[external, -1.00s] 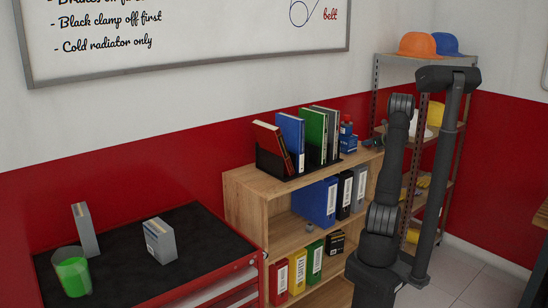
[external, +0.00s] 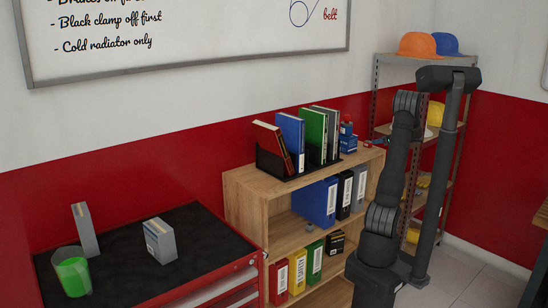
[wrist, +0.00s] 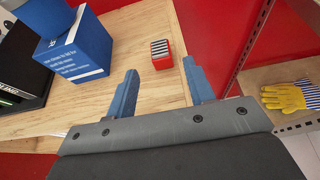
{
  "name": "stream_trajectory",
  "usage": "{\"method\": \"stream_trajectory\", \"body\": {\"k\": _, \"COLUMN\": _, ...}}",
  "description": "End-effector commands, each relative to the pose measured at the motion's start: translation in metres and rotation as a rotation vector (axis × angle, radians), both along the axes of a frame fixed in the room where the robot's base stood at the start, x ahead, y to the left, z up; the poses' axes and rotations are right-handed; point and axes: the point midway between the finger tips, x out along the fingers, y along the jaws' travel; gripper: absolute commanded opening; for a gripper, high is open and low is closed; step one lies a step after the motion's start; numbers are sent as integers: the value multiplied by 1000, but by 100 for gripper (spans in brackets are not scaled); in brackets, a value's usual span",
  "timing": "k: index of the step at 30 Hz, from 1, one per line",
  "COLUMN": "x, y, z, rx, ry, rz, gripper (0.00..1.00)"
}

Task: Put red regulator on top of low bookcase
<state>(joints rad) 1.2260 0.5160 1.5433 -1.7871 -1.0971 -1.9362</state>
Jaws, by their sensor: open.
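The red regulator (wrist: 161,54), a small red block with a dark-and-white striped face, rests on the wooden top of the low bookcase (wrist: 110,118), near its back right part in the wrist view. The bookcase also shows in the external view (external: 243,188). My gripper (wrist: 162,68) is open, with its two blue fingers spread on either side of the regulator's near end. No finger appears to touch it. In the external view my arm hides most of the gripper. I cannot clearly make out the regulator there.
A blue box (wrist: 72,50) with white print stands left of the gripper on the bookcase top. Upright books (external: 291,142) stand in a black holder further left. A metal shelf rack (external: 373,100) is to the right, with yellow striped gloves (wrist: 287,97) on a shelf.

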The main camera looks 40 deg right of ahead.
Motion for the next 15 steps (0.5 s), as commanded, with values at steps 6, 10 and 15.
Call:
{"method": "stream_trajectory", "body": {"k": 6, "x": -29, "y": 0, "z": 12, "rx": 0, "ry": 0, "rz": -1, "gripper": 49}}
{"method": "stream_trajectory", "body": {"k": 10, "x": -35, "y": 0, "z": 14, "rx": 0, "ry": 0, "rz": 0, "gripper": 49}}
{"method": "stream_trajectory", "body": {"k": 15, "x": -36, "y": 0, "z": 14, "rx": 0, "ry": 0, "rz": 1, "gripper": 49}}
